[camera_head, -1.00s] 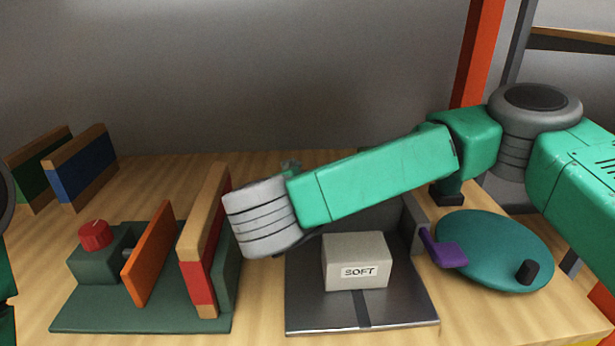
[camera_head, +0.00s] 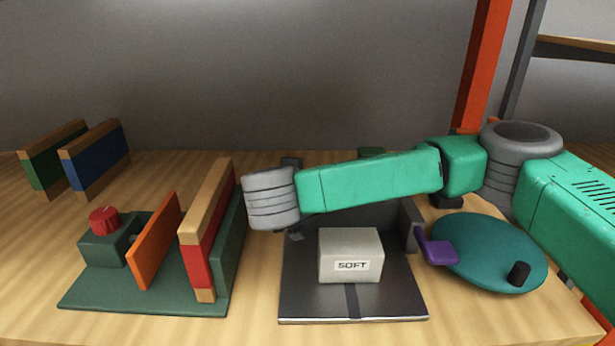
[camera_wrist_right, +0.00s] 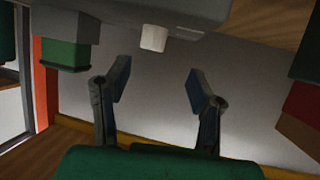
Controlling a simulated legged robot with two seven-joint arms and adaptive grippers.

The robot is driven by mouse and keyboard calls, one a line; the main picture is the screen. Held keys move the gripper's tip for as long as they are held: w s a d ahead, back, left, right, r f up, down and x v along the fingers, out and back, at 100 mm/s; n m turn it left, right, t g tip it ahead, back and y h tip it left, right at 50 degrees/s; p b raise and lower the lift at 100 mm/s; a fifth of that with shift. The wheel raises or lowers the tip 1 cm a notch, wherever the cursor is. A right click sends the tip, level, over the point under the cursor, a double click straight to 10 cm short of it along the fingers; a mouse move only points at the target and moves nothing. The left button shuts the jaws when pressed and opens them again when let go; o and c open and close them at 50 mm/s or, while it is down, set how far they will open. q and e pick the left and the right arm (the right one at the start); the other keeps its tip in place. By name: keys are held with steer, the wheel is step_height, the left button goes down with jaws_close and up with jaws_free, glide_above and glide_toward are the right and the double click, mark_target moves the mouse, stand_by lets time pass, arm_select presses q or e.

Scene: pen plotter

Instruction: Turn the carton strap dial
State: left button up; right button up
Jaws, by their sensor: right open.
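A pale grey carton (camera_head: 350,256) marked "SOFT" sits on a dark metal plate (camera_head: 310,301) in the head view. A dark strip runs down the plate in front of it. I cannot tell for sure which part is the strap dial. A white round knob (camera_wrist_right: 154,38) on a grey body shows in the right wrist view, beyond and apart from my fingertips. My right gripper (camera_wrist_right: 158,85) is open and empty, its fingers spread. In the head view my right forearm crosses behind the carton and mostly hides that gripper. My left gripper is out of view.
A green base (camera_head: 140,298) at left carries a red knob (camera_head: 104,220), an orange panel (camera_head: 155,240) and a red-and-wood panel (camera_head: 207,232). A teal disc (camera_head: 487,252) and purple lever (camera_head: 437,247) are at right. Blue (camera_head: 95,158) and green boards stand far left.

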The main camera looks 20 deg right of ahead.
steer(key=x, duration=0.2)
steer(key=d+x, duration=0.1)
steer(key=x, duration=0.2)
steer(key=s+b+x, duration=0.1)
steer(key=x, duration=0.2)
steer(key=shift+w+d, duration=0.1)
steer(key=shift+d, duration=0.3)
steer(key=shift+w+a+f, duration=0.1)
steer(key=shift+w, duration=0.1)
steer(key=shift+a, duration=0.65)
steer(key=shift+d, duration=0.15)
steer(key=c, duration=0.9)
steer(key=shift+d, duration=0.35)
jaws_close()
